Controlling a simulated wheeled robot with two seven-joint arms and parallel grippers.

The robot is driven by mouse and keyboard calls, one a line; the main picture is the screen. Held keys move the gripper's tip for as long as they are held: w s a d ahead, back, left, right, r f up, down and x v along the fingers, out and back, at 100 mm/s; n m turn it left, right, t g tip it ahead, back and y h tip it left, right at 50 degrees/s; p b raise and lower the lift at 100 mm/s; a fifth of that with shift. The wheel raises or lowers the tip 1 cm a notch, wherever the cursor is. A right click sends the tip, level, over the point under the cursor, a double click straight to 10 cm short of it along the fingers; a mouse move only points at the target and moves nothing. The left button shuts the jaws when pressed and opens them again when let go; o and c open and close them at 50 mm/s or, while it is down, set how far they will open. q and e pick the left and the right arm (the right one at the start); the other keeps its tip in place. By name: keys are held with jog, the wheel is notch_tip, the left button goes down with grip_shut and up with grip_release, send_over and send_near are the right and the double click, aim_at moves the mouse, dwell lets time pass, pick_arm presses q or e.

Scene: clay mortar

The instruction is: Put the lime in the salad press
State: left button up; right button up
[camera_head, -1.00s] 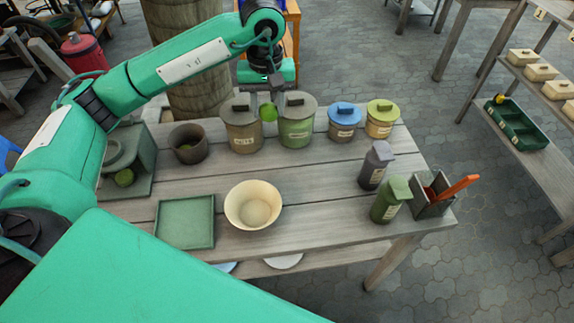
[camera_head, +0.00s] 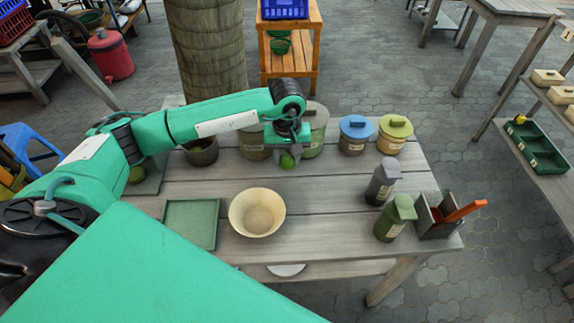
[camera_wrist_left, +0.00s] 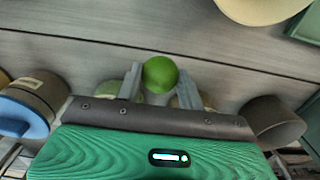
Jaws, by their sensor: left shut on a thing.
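My left gripper (camera_head: 287,157) is shut on a round green lime (camera_head: 287,161) and holds it above the back-middle of the table, in front of the lidded jars. In the left wrist view, the lime (camera_wrist_left: 160,73) sits between the two grey fingers of the gripper (camera_wrist_left: 162,84). A grey-green boxy stand (camera_head: 150,186) at the table's left end may be the salad press; my arm hides most of it. A green ball (camera_head: 137,175) shows at that stand. My right gripper is not in view.
A cream bowl (camera_head: 257,212) and a green tray (camera_head: 191,222) stand in front of the gripper. A dark pot (camera_head: 203,152) is behind my arm. Blue-lidded (camera_head: 355,135) and yellow-lidded (camera_head: 394,134) jars stand back right. Shakers (camera_head: 396,218) and a caddy (camera_head: 438,216) stand at the right.

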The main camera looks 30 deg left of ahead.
aim_at(287, 168)
pick_arm(q)
jog(key=shift+f, duration=2.2)
jog(key=shift+f, duration=0.15)
jog(key=o, duration=1)
jog(key=shift+c, duration=0.2)
